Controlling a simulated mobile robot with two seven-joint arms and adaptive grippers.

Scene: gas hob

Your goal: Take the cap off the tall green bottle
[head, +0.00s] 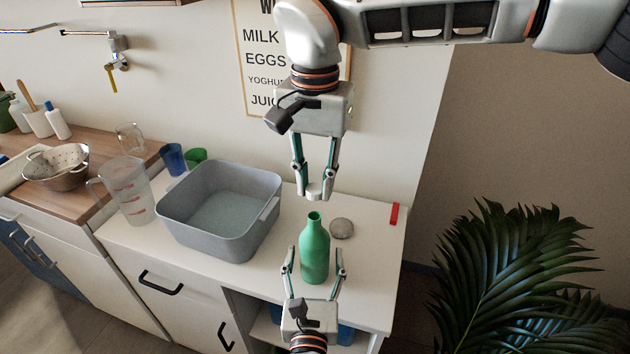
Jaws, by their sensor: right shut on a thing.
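The tall green bottle (315,252) stands upright near the front of the white counter, its open mouth showing at the top. My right gripper (314,188) is above the bottle, pointing down, and is shut on a small whitish cap (315,191). The cap is apart from the bottle, with a gap between it and the mouth. My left gripper (316,262) comes up from the bottom edge of the view. Its fingers are spread on either side of the lower bottle, with visible gaps, so it looks open.
A grey basin (188,222) stands left of the bottle on the white counter (370,290). A round grey object (342,228) lies close behind the bottle to the right. A red piece (395,213) lies at the right edge. A measuring jug (131,195) stands farther left.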

